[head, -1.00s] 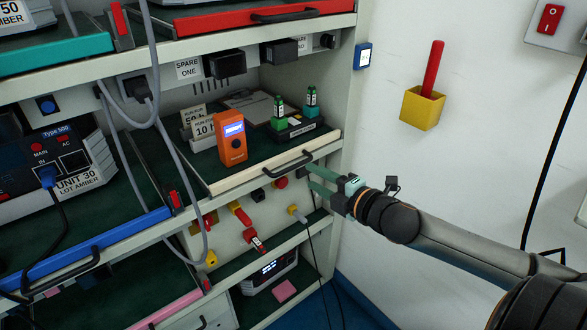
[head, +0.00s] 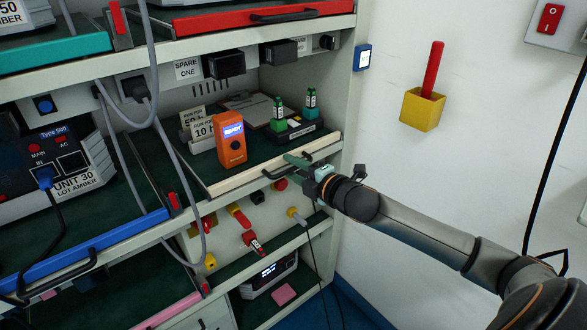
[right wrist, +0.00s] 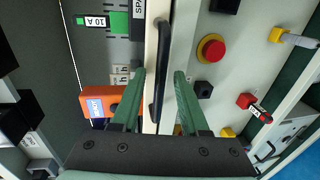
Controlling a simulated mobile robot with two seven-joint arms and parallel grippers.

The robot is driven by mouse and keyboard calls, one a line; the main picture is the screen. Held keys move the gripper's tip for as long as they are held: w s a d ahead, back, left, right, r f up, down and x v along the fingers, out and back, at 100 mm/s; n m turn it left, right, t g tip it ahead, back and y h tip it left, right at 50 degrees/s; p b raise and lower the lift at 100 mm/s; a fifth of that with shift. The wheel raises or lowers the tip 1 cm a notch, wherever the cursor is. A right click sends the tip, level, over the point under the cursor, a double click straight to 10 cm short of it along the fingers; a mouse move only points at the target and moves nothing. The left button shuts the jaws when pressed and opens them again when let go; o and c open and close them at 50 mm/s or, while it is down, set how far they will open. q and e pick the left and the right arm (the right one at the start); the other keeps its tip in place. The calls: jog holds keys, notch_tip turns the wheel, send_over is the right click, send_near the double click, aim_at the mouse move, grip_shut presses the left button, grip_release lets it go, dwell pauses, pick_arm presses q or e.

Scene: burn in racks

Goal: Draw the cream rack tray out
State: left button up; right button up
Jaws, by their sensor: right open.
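The cream rack tray (head: 238,179) sits on its shelf, its cream front edge running up to the right, with a black handle on it. In the right wrist view the handle (right wrist: 159,72) and the cream edge (right wrist: 150,50) show upright in the picture. My right gripper (head: 297,165) is at the handle and covers part of it in the head view. Its green fingers (right wrist: 160,85) are open, one on each side of the handle's lower part in the right wrist view. Contact cannot be told. My left gripper is not in view.
On the tray stand an orange meter (head: 231,140), small label cards (head: 203,127) and a black holder (head: 298,134) with green parts. Below are a panel with a red button (right wrist: 211,48) and plugs. A grey cable (head: 178,150) hangs left. A yellow wall box (head: 422,109) is right.

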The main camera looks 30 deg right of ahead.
jog(key=shift+c, duration=0.3)
grip_shut()
dwell(1.1)
